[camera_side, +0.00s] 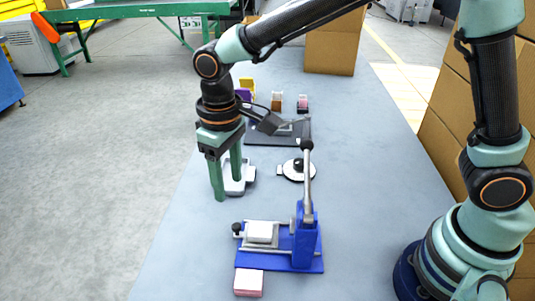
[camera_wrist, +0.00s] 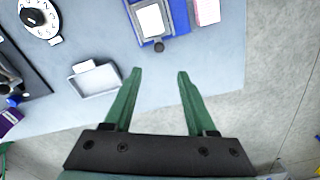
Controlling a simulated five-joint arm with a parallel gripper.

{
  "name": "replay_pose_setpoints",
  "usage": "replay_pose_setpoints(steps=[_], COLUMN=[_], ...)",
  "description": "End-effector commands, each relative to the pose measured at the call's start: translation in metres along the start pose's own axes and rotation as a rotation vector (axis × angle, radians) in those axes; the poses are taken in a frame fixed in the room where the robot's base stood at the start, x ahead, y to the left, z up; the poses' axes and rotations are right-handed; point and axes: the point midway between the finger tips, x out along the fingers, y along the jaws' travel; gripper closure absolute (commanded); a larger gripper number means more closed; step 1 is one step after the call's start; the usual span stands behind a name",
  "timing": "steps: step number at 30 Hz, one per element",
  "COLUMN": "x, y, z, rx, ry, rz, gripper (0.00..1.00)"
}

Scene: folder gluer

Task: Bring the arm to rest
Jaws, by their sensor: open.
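My gripper (camera_side: 228,194) points down over the left part of the grey table (camera_side: 360,200), close to its left edge. In the wrist view its two green fingers (camera_wrist: 160,72) stand well apart, with nothing between them. A white tray (camera_side: 248,172) shows behind the fingers in the side view and is partly hidden by them. The height of the fingertips above the table is hard to tell.
A blue lever press (camera_side: 306,245) holding a white block stands in front, with a pink box (camera_side: 249,283) beside it. A round dial (camera_side: 297,171) lies right of the tray. Behind are a black fixture (camera_side: 262,138) and small coloured pieces. Cardboard boxes (camera_side: 330,50) stand farther back.

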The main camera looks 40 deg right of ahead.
Motion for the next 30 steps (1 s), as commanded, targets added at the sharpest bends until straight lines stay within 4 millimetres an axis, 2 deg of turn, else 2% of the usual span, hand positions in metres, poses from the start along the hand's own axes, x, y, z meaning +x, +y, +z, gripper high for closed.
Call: replay_pose_setpoints(steps=[8,11,14,21,30], x=[-0.003,-0.014,-0.033,-0.075,-0.099], y=[0.003,0.016,0.039,0.098,0.152], z=[0.001,0.004,0.014,0.055,0.119], rx=[0.005,0.027,0.066,0.177,0.310], ry=[0.007,0.033,0.079,0.218,0.385], rz=[-0.001,-0.004,-0.008,0.001,0.049], gripper=[0.43,0.43,0.43,0.43,0.43])
